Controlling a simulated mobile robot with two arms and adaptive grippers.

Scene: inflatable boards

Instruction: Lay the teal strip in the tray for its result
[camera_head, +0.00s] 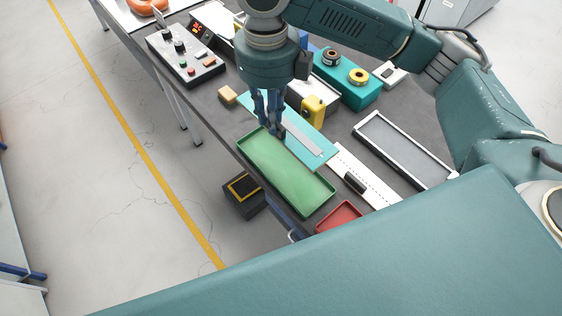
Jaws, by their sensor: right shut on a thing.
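The teal strip (318,160) is a flat, thin board with a grey band along its middle. It lies slantwise beside the green tray's far long edge, and it looks raised a little, though its exact height is hard to tell. My right gripper (273,130) points down and is shut on the teal strip near its left half. The fingers hide part of the strip and the grip point. The green tray (285,172) is long, shallow and empty, just in front of the strip. A small red tray (339,216) is partly hidden by my body. My left gripper is not in view.
A white ruler-like board (376,190) with a dark block and a grey framed tray (404,150) lie to the right. A yellow tool (313,111), teal tape holder (345,88) and sponge-like block (228,95) stand behind. A control box (186,57) is at far left.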

